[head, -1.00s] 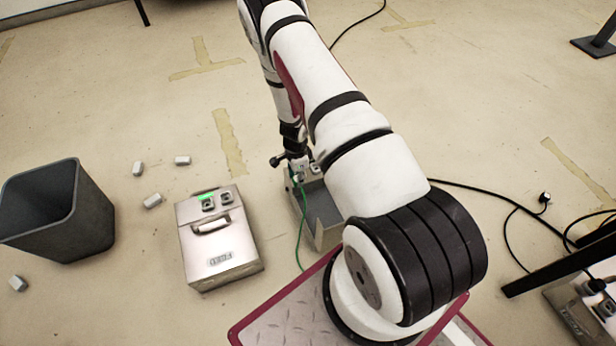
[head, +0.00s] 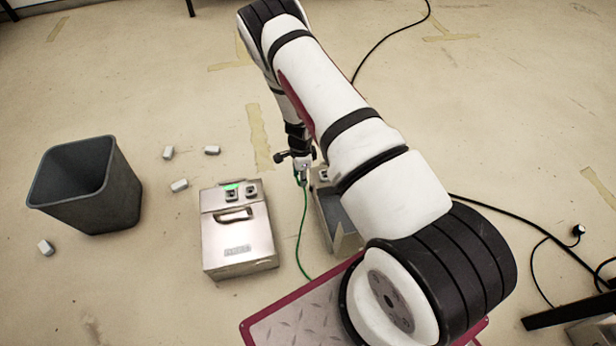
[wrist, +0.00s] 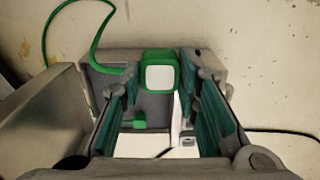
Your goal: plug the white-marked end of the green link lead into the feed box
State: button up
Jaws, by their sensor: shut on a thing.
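My gripper (head: 303,172) is shut on the white-marked plug of the green link lead, above the left edge of an open-fronted box. In the wrist view the plug's white square face in a green rim (wrist: 159,77) shows between the teal-padded fingers (wrist: 158,92). The green lead (head: 300,232) hangs from the gripper to the floor. A silver box (head: 238,247) with a handle, two dark sockets (head: 251,191) and a small green light stands left of the gripper, apart from it. Its label is too small to read, so I cannot be sure it is the feed box.
The open-fronted box (head: 347,242) stands right of the silver box, partly hidden by my arm, with sockets on top. A grey bin (head: 88,190) and several small pale blocks (head: 179,186) are at left. Black cables (head: 500,206) run at right. Floor behind the silver box is mostly clear.

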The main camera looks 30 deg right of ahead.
jog(key=w+a+b, duration=0.2)
jog(key=w+a, duration=0.4)
jog(key=a, duration=0.1)
jog(key=shift+a, duration=0.2)
jog(key=w+a+b, duration=0.4)
jog(key=w+a, duration=0.2)
jog(key=a, duration=0.2)
jog(key=shift+w+a, duration=0.2)
jog(key=shift+w, duration=0.1)
dwell(0.3)
jog(key=shift+f, duration=0.1)
jog(key=shift+f+b, duration=1.2)
jog(key=shift+f, duration=2.95)
jog(key=shift+f, duration=0.4)
